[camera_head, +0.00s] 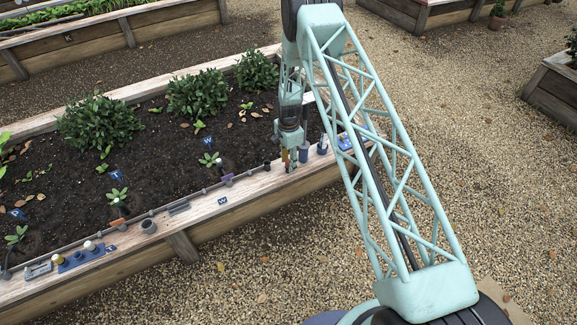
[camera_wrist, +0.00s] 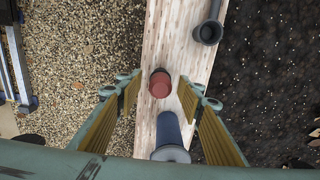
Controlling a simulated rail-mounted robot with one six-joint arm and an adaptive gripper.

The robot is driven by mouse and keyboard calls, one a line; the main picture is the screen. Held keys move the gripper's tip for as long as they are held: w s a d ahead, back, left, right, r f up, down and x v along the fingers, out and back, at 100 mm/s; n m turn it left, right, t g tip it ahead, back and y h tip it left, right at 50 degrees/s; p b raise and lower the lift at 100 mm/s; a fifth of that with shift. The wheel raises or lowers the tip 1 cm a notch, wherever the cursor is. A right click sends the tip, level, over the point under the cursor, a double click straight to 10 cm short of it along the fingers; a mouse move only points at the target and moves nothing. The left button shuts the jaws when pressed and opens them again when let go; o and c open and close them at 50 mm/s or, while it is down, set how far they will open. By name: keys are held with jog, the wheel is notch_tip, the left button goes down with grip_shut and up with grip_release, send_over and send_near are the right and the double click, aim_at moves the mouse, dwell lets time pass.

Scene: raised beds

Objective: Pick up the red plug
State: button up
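The red plug (camera_wrist: 160,83) is a short round piece with a darker top edge, standing on the pale wooden rim (camera_wrist: 178,55) of the raised bed in the wrist view. My gripper (camera_wrist: 159,92) is open, with one yellow-padded finger to each side of the plug and a visible gap on both sides. In the head view my gripper (camera_head: 291,163) points down over the bed's rim, and I cannot make out the plug there.
A blue cylinder (camera_wrist: 169,132) stands close to the plug, between my fingers. A dark grey pipe fitting (camera_wrist: 208,32) lies farther along the rim. Soil and plants lie behind.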

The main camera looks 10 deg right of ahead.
jog(key=shift+c, duration=0.6)
jog(key=c, duration=0.8)
jog(key=shift+o, duration=0.2)
jog(key=shift+r, duration=0.15)
jog(key=shift+r+p, duration=0.55)
jog(key=shift+r, duration=0.95)
jog(key=shift+s+a+r, duration=0.1)
jog(key=shift+s+r, duration=0.1)
jog(key=shift+s, duration=0.05)
jog(key=s+a+r+p, duration=0.1)
jog(key=s+a, duration=0.4)
jog(key=s, duration=0.9)
jog(key=shift+s+r+p, duration=0.15)
jog(key=shift+s+p, duration=0.15)
jog(key=shift+p, duration=0.45)
jog(key=shift+a, duration=0.1)
jog(key=shift+r, duration=0.3)
jog(key=shift+r+p, duration=0.5)
jog(key=shift+r, duration=0.95)
